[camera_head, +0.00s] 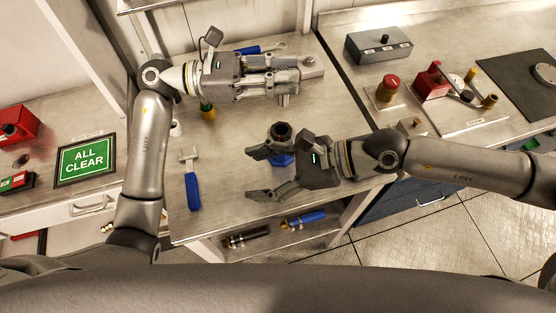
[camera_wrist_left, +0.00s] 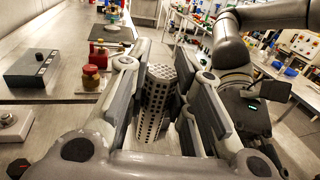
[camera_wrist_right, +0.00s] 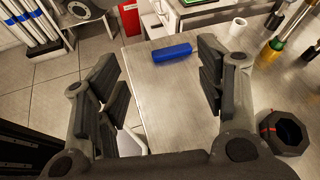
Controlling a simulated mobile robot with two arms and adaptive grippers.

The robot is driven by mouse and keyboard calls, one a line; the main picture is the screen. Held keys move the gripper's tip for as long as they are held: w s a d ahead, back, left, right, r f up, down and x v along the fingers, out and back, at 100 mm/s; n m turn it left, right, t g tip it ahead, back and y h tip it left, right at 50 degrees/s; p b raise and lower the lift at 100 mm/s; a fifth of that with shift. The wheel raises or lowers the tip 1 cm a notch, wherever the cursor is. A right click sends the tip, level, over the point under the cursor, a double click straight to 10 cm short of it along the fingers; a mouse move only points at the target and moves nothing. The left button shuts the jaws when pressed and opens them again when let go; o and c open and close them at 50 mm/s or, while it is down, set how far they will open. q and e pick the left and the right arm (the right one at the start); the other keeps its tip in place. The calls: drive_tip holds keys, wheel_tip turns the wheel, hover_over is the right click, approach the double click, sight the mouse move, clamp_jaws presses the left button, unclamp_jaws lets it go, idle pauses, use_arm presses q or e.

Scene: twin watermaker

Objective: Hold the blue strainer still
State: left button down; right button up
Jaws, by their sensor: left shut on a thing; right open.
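My left gripper (camera_head: 292,78) is at the back of the bench. In the left wrist view it is shut on a grey perforated cylinder (camera_wrist_left: 155,103). A blue body (camera_head: 282,160) with a dark octagonal collar (camera_head: 281,131) stands on the bench; it appears to be the blue strainer. Its lower part is hidden behind my right gripper (camera_head: 252,174), which is open with nothing between its fingers. The fingers point left and sit in front of the blue body; contact cannot be told. In the right wrist view the black octagonal collar (camera_wrist_right: 287,130) is outside the fingers, at the right.
A blue-handled scraper (camera_head: 192,185) lies at the bench's left; its handle (camera_wrist_right: 172,52) shows beyond my right fingers. A grey box (camera_head: 379,47), red button (camera_head: 388,88) and red device (camera_head: 432,82) stand at right. An "ALL CLEAR" sign (camera_head: 86,158) lies left. The front bench middle is mostly clear.

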drive_tip(key=s+a+f+m+y, duration=0.25)
drive_tip(key=s+a+m, duration=0.35)
drive_tip(key=m, duration=0.3)
drive_tip(key=w+a+r+m+t, duration=0.3)
drive_tip(key=r+m+t, duration=0.35)
drive_tip(key=m, duration=0.65)
drive_tip(key=w+a+r+m+t, duration=0.4)
drive_tip(key=m+t, duration=0.3)
drive_tip(key=m, duration=0.6)
drive_tip(key=m+h, duration=1.7)
drive_tip(key=m, duration=0.5)
approach(282, 132)
wheel_tip(282, 132, down, 2)
drive_tip(key=shift+w+a+f+t, duration=0.1)
drive_tip(key=shift+a+f+t, duration=0.05)
drive_tip(key=shift+f+t, duration=0.1)
drive_tip(key=shift+w+f, duration=0.1)
drive_tip(key=shift+f, duration=0.05)
drive_tip(key=shift+w+f, duration=0.15)
drive_tip(key=shift+w, duration=0.2)
drive_tip(key=x, duration=1.1)
drive_tip(key=shift+c, duration=0.3)
